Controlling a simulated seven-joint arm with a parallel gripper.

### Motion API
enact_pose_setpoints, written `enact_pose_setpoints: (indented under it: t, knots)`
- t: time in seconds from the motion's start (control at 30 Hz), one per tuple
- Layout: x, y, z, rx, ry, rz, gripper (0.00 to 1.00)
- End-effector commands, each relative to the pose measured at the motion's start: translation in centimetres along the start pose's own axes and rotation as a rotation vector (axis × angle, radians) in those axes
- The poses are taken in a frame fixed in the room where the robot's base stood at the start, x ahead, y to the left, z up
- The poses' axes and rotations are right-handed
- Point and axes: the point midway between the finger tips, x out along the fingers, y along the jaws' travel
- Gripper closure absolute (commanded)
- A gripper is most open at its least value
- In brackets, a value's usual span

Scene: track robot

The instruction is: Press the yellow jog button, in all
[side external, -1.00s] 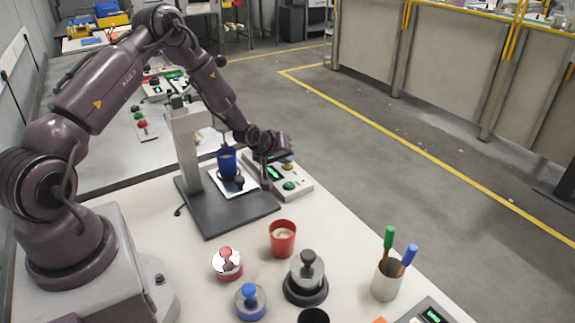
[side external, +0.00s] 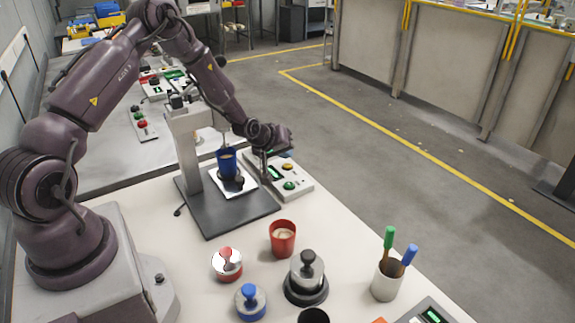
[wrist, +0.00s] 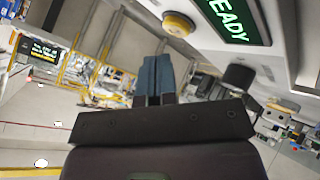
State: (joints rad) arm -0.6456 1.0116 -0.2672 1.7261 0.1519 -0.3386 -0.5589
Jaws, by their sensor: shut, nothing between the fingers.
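The yellow jog button (side external: 287,166) is a round button on the grey control box (side external: 300,193), behind the green button (side external: 289,185). In the wrist view, the yellow button (wrist: 178,25) is at the top, beside the lit display reading "EADY" (wrist: 235,18). The shut dark fingers (wrist: 155,62) are below the button in the picture and look apart from it. Nothing shows between them.
A red cup (side external: 283,238), a black-knobbed weight (side external: 306,277) and a pen holder (side external: 386,281) stand nearer the camera. The bench between them and the box is clear.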

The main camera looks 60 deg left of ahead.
Motion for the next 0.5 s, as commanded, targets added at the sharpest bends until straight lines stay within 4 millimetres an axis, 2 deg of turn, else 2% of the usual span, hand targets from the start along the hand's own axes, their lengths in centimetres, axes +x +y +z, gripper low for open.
enact_pose_setpoints:
  t: [0.5]
  knots:
    - [-3.2, 2.3, -2.4, -0.001, 0.002, 0.0, 1.0]
